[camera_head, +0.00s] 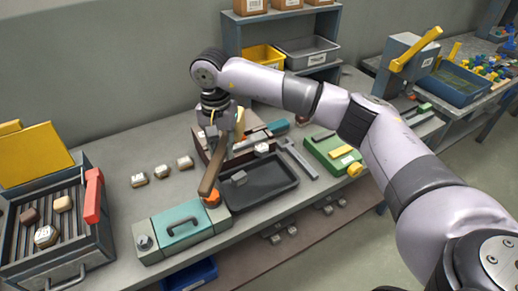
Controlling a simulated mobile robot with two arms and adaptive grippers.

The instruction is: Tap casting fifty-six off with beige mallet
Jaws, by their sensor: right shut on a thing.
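My right gripper (222,135) points down over the middle of the bench, shut on a brown bar-shaped piece (211,173) that slants down to the left. It looks like part of a mallet, but I cannot make out a beige head. Small castings lie in several places: a labelled one (46,236) and two others (63,204) on the slatted box at the left, three in a row (162,171) on the bench, and a grey one (239,178) in the black tray (262,196). The numbers are too small to read, so I cannot tell which is fifty-six. My left gripper is not in view.
A teal-lidded box (182,222) with an orange knob (212,198) stands below the gripper. The slatted box (72,270) has a raised yellow lid (35,155) and a red handle (93,195). Bench between the row and slatted box is clear.

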